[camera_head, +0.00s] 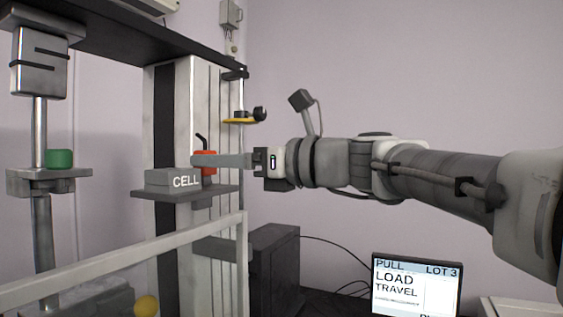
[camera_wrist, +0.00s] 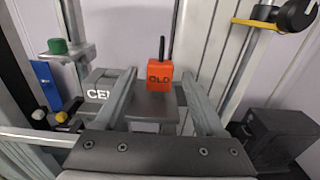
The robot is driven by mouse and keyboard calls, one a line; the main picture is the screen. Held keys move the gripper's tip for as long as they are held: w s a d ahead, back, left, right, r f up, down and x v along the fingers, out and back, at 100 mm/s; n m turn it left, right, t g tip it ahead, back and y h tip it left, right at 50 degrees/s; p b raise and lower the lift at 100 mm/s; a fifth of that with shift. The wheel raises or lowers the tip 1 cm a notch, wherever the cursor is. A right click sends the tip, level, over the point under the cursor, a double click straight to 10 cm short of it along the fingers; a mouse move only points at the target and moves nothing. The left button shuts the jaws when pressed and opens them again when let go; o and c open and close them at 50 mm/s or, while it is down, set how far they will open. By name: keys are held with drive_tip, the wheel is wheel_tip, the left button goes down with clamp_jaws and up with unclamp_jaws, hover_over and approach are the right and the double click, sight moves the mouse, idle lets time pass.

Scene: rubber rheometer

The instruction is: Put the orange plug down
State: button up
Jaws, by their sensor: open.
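The orange plug (camera_head: 207,166) stands upright on a small grey shelf (camera_head: 213,191), just right of the grey CELL block (camera_head: 172,180). In the wrist view the plug (camera_wrist: 160,77) carries dark lettering that reads OLD and has a thin black stem on top. My gripper (camera_head: 196,160) reaches in from the right at the plug's height. In the wrist view its two fingers (camera_wrist: 159,76) are spread, one to each side of the plug, with a visible gap on both sides. The near finger hides part of the plug in the head view.
A green cap (camera_head: 60,158) sits on a bracket at the left. A pale rail (camera_head: 120,262) crosses in front below the shelf. A yellow-and-black part (camera_head: 243,118) juts from the column above the gripper. A dark box (camera_head: 274,262) and a monitor (camera_head: 416,285) stand below.

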drive_tip(key=b+v, duration=0.1)
drive_tip(key=v, duration=1)
drive_tip(key=s+d+f+n+h, duration=0.2)
drive_tip(key=s+f+n+h, duration=0.15)
drive_tip(key=f, duration=0.65)
drive_tip(key=s+d+f+n+h, duration=0.2)
drive_tip(key=f+n+h, duration=0.25)
drive_tip(key=f, duration=0.55)
drive_tip(key=s+d+f+n+h, duration=0.4)
drive_tip(key=d+f+n, duration=0.2)
drive_tip(key=f+n, duration=0.1)
drive_tip(key=s+d+f+n+g+h, duration=0.1)
drive_tip(key=s+d+f+n+h, duration=0.3)
drive_tip(key=f, duration=0.6)
drive_tip(key=d+n, duration=0.2)
drive_tip(key=n, duration=0.1)
drive_tip(key=shift+s+h, duration=0.3)
drive_tip(key=shift+s, duration=0.05)
drive_tip(key=shift+f, duration=0.15)
drive_tip(key=c, duration=0.3)
drive_tip(key=shift+c, duration=0.2)
drive_tip(key=shift+a+n, duration=0.15)
drive_tip(key=shift+n, duration=0.15)
